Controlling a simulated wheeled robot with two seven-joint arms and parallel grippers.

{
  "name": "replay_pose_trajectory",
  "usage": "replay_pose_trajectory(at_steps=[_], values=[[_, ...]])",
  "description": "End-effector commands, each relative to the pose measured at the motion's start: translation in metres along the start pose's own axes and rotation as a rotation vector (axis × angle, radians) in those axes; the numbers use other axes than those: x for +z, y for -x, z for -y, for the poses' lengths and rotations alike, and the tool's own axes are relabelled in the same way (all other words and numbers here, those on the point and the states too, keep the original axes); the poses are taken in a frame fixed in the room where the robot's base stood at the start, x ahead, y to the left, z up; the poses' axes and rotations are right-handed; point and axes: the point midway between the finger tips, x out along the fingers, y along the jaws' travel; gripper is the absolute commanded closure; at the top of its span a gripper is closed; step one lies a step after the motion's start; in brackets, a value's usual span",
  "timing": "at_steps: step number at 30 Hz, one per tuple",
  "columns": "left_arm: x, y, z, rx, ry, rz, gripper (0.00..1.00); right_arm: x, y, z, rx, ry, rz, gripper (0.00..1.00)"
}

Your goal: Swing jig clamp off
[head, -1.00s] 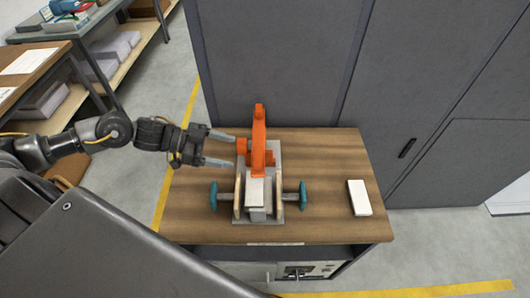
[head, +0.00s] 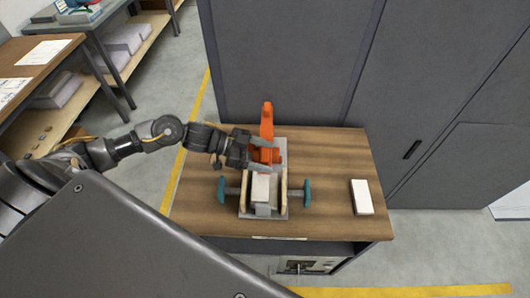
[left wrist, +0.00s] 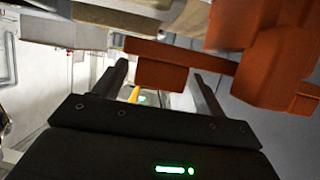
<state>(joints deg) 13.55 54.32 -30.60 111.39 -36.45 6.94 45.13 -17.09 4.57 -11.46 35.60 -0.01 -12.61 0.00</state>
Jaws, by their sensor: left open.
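The orange jig clamp (head: 267,120) rises upright at the back of the grey jig (head: 280,212) on the wooden bench. My left gripper (head: 269,156) is open at the clamp's left side, with its fingers either side of the orange side piece. In the left wrist view the orange clamp (left wrist: 285,65) fills the upper right. Its side block (left wrist: 160,75) shows between my open fingers; I cannot tell whether they touch it. A pale grey block (head: 262,186) sits in the jig, between tan side plates. My right gripper is not in view.
Teal knobs stick out left (head: 222,194) and right (head: 307,193) of the jig. A white block (head: 361,197) lies at the bench's right. Tall grey cabinets (head: 290,60) stand behind. The bench top (head: 335,165) is clear between jig and white block.

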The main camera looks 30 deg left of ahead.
Motion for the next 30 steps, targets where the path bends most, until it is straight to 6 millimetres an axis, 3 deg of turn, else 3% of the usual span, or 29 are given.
replay_pose_trajectory(at_steps=[11, 25, 30], values=[[0.001, -0.006, 0.000, 0.001, 0.000, 0.001, 0.30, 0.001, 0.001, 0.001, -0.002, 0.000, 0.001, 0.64], [0.000, -0.005, 0.000, 0.001, 0.000, 0.001, 0.92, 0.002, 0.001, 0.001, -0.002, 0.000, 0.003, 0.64], [-0.006, -0.017, -0.001, -0.011, 0.006, -0.003, 0.92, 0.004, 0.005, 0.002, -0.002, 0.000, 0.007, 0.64]])
